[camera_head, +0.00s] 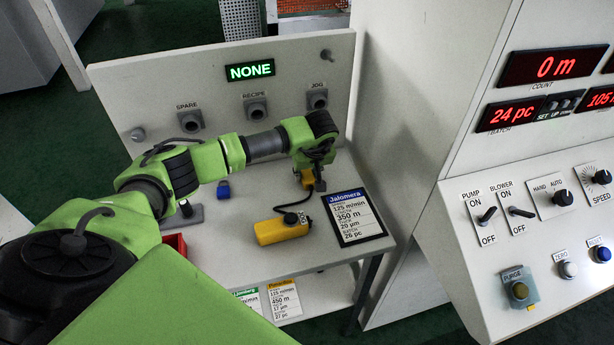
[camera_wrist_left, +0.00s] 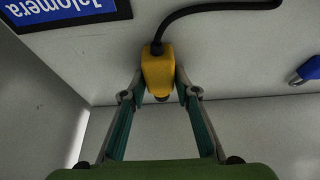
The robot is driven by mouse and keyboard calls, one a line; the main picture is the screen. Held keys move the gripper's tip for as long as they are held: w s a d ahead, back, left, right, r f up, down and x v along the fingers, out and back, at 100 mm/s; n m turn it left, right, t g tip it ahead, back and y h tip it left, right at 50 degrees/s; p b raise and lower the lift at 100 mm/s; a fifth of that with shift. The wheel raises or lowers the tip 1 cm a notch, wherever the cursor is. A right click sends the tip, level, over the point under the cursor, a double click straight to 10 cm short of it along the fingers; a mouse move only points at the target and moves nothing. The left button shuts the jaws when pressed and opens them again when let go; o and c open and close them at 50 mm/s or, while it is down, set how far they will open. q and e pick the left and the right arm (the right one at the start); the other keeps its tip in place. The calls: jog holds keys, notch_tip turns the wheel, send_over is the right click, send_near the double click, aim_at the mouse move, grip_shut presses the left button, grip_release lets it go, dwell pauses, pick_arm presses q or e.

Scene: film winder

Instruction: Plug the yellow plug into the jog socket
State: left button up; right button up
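The yellow plug (camera_head: 307,179) is near the back of the shelf, below the jog socket (camera_head: 317,98) on the back panel. In the left wrist view the yellow plug (camera_wrist_left: 158,70) is between the fingertips of my left gripper (camera_wrist_left: 159,77), which close in against its two sides. A black cable leaves its far end. My left gripper also shows in the head view (camera_head: 312,160), pointing down over the plug. I cannot tell whether the plug touches the shelf. The jog socket is empty. My right gripper is not in view.
The spare socket (camera_head: 190,122) and recipe socket (camera_head: 256,109) are on the same panel, under a display reading NONE (camera_head: 250,71). A control console (camera_head: 545,200) stands at right.

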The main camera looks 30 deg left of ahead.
aim_at(307, 174)
pick_arm(q)
jog(key=c, duration=0.5)
jog(key=shift+a+r+b, duration=0.1)
jog(key=shift+r+b, duration=0.4)
jog(key=v, duration=0.1)
jog(key=b+v, duration=0.1)
jog(key=shift+a+r, duration=0.1)
jog(key=shift+r, duration=0.35)
jog(key=s+d+r+b, duration=0.4)
jog(key=s+r, duration=0.5)
jog(key=s, duration=0.3)
jog(key=shift+s+d+r+b, duration=0.2)
jog(key=shift+s+b, duration=0.15)
jog(key=shift+b, duration=0.15)
